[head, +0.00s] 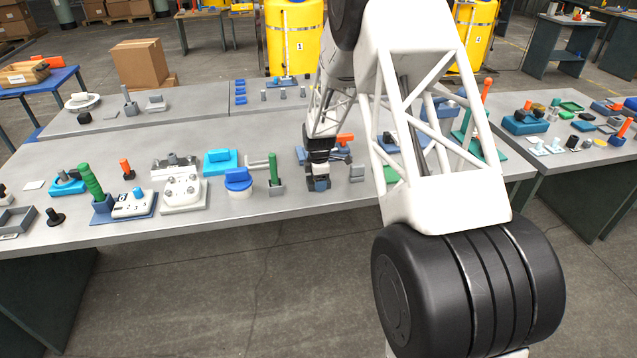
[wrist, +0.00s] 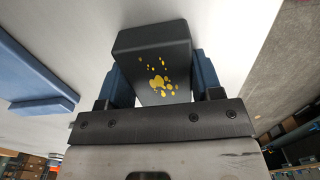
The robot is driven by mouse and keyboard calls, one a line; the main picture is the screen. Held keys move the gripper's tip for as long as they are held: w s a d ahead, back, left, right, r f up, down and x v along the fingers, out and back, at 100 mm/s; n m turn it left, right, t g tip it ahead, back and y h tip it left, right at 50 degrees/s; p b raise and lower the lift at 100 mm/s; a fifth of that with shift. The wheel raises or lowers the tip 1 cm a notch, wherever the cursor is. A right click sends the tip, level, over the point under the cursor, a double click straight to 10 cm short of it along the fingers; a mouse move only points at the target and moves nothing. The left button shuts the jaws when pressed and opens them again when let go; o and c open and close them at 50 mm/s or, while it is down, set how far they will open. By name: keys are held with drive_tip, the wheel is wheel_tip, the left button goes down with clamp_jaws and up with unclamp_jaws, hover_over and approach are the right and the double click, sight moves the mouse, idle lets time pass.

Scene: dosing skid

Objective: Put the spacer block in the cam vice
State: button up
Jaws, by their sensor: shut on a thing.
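My gripper (head: 319,184) points down over the front part of the middle table in the head view. In the wrist view its two blue fingers (wrist: 158,82) are shut on a dark block with yellow spots (wrist: 152,48), which I take for the spacer block. In the head view the block is not clear against the fingers. Just behind my gripper is a blue-grey fixture with an orange lever (head: 345,139), possibly the cam vice; my gripper partly hides it. I cannot tell whether the block touches the table.
Left of my gripper stand a small grey-green fixture with a post (head: 276,172), a blue round knob (head: 238,180) and a white plate with bolts (head: 183,192). A small grey block (head: 357,172) is close on the right. The table's front edge is near. A blue slab (wrist: 32,68) shows in the wrist view.

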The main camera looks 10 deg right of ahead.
drive_tip(key=shift+r, duration=0.2)
drive_tip(key=shift+r, duration=1.45)
drive_tip(key=shift+s+r, duration=0.25)
drive_tip(key=s+r, duration=0.1)
drive_tip(key=s, duration=1.4)
drive_tip(key=shift+s+a+r, duration=0.15)
drive_tip(key=shift+s+a, duration=0.05)
drive_tip(key=w, duration=0.6)
drive_tip(key=w+d+r, duration=0.1)
drive_tip(key=w, duration=0.5)
drive_tip(key=w+d, duration=0.1)
drive_tip(key=w, duration=0.5)
drive_tip(key=shift+r, duration=0.35)
drive_tip(key=shift+w+d+f, duration=0.15)
drive_tip(key=shift+w+f, duration=0.1)
drive_tip(key=shift+w, duration=2.4)
drive_tip(key=shift+w+d+f, duration=0.1)
drive_tip(key=shift+w+f, duration=0.15)
drive_tip(key=shift+w, duration=2.45)
drive_tip(key=shift+w+d+f, duration=0.15)
drive_tip(key=shift+w+f, duration=0.1)
drive_tip(key=shift+w, duration=2.4)
